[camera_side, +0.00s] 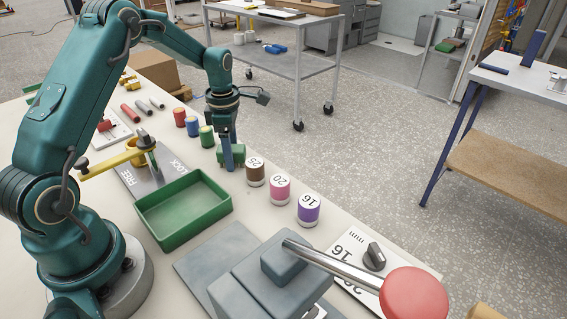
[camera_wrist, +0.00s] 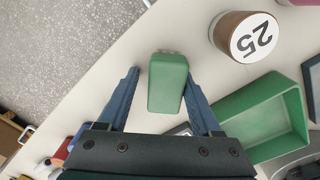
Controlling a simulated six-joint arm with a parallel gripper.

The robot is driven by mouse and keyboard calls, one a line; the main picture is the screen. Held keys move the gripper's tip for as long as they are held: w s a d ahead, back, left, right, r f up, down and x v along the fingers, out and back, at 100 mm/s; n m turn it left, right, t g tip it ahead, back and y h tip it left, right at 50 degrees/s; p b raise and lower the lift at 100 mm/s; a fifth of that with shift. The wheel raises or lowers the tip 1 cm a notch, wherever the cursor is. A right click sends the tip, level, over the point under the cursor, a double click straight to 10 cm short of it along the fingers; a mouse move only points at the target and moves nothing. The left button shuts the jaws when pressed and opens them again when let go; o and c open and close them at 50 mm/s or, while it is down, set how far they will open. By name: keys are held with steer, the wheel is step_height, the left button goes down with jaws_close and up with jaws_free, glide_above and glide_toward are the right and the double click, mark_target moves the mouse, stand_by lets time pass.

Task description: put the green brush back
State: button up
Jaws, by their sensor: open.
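My gripper (camera_wrist: 161,76) is open, with one blue finger on each side of the block. In the side view my gripper (camera_side: 228,165) points down at the block. The block's underside is hidden.
A green open tray (camera_side: 183,208) is close by. Numbered brown (camera_side: 255,172), pink (camera_side: 280,190) and purple (camera_side: 308,210) cylinders stand to the right. Red, blue and green (camera_side: 207,136) cylinders stand behind. A red-knobbed lever press (camera_side: 285,270) is in front.

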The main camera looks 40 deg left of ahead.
steer(key=shift+s+d+f, duration=0.25)
steer(key=shift+d+f, duration=0.1)
steer(key=shift+f, duration=0.15)
step_height(320, 180, up, 13)
steer(key=s+d+r+m+t, duration=0.2)
steer(key=s+d+r+m, duration=0.5)
steer(key=m, duration=0.5)
steer(key=s+d+f+m+t, duration=0.3)
steer(key=s+d+m, duration=0.4)
steer(key=m, duration=0.8)
steer(key=s, duration=0.3)
steer(key=shift+d+f, duration=0.2)
